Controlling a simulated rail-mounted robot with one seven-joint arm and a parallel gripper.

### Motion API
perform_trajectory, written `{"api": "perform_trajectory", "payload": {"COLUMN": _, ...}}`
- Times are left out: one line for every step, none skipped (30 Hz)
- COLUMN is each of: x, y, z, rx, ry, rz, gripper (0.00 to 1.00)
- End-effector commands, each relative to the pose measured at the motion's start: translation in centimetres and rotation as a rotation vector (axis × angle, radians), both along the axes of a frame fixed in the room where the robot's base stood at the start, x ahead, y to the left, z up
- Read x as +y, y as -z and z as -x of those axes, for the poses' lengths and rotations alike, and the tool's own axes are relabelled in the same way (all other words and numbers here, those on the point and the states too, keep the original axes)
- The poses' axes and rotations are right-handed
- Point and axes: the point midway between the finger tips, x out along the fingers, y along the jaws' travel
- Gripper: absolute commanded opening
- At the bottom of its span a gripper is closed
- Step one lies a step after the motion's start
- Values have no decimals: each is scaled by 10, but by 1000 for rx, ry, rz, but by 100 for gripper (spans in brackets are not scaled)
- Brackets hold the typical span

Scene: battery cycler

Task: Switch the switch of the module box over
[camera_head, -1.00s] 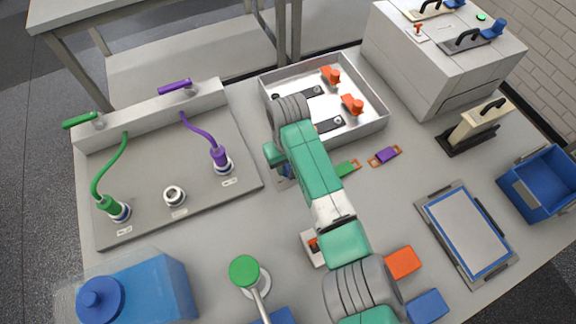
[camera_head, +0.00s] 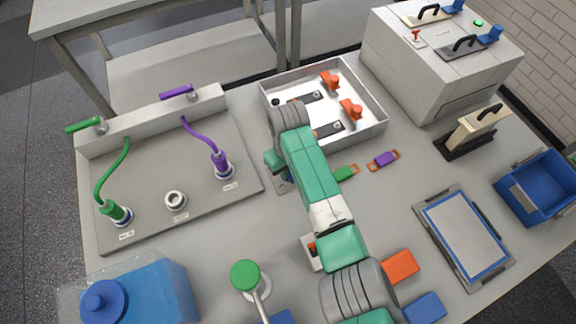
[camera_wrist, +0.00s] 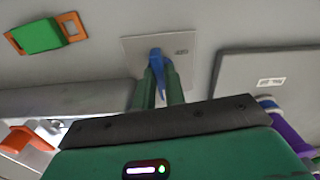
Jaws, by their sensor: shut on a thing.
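In the head view my arm largely covers the gripper and lever; part of the plate (camera_head: 282,187) shows beside the arm. The plate lies just in front of an open metal box (camera_head: 368,132) with orange clamps (camera_head: 350,109) inside, which may be the module box. I cannot tell for sure which way the lever is tilted.
A panel with a green plug (camera_head: 112,211) and a purple plug (camera_head: 222,165) is at left. Green (camera_head: 345,174) and purple (camera_head: 384,160) tabs lie right of my arm. A blue-framed tray (camera_head: 465,238), a blue bin (camera_head: 550,180) and a blue-filled container (camera_head: 150,287) stand nearby.

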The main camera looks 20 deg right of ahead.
Motion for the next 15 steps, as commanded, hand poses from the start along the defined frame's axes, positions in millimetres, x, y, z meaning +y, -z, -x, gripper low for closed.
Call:
{"api": "perform_trajectory", "payload": {"x": 1, "y": -4, "z": 0, "rx": 1, "ry": -36, "rz": 0, "gripper": 0}}
{"api": "perform_trajectory", "payload": {"x": 0, "y": -4, "z": 0, "rx": 2, "ry": -61, "rz": 0, "gripper": 0}}
{"api": "perform_trajectory", "payload": {"x": 0, "y": -5, "z": 0, "rx": 2, "ry": -97, "rz": -1, "gripper": 0}}
{"api": "perform_trajectory", "payload": {"x": 0, "y": -5, "z": 0, "rx": 1, "ry": -124, "rz": -1, "gripper": 0}}
{"api": "perform_trajectory", "payload": {"x": 0, "y": -4, "z": 0, "rx": 1, "ry": -152, "rz": -1, "gripper": 0}}
{"api": "perform_trajectory", "payload": {"x": 0, "y": -4, "z": 0, "rx": 1, "ry": -190, "rz": -1, "gripper": 0}}
{"api": "perform_trajectory", "payload": {"x": 0, "y": -4, "z": 0, "rx": 2, "ry": -219, "rz": -1, "gripper": 0}}
{"api": "perform_trajectory", "payload": {"x": 0, "y": -4, "z": 0, "rx": 2, "ry": -247, "rz": -1, "gripper": 0}}
{"api": "perform_trajectory", "payload": {"x": 0, "y": -4, "z": 0, "rx": 2, "ry": -286, "rz": -1, "gripper": 0}}
{"api": "perform_trajectory", "payload": {"x": 0, "y": -3, "z": 0, "rx": 1, "ry": -315, "rz": 0, "gripper": 0}}
{"api": "perform_trajectory", "payload": {"x": -1, "y": -3, "z": 0, "rx": 1, "ry": -344, "rz": 0, "gripper": 0}}
{"api": "perform_trajectory", "payload": {"x": -1, "y": -3, "z": -1, "rx": 1, "ry": -382, "rz": -1, "gripper": 0}}
{"api": "perform_trajectory", "payload": {"x": -1, "y": -3, "z": 0, "rx": 1, "ry": -410, "rz": -1, "gripper": 0}}
{"api": "perform_trajectory", "payload": {"x": -1, "y": -3, "z": 0, "rx": 1, "ry": -438, "rz": -1, "gripper": 0}}
{"api": "perform_trajectory", "payload": {"x": -1, "y": -3, "z": -1, "rx": 1, "ry": -475, "rz": -1, "gripper": 0}}
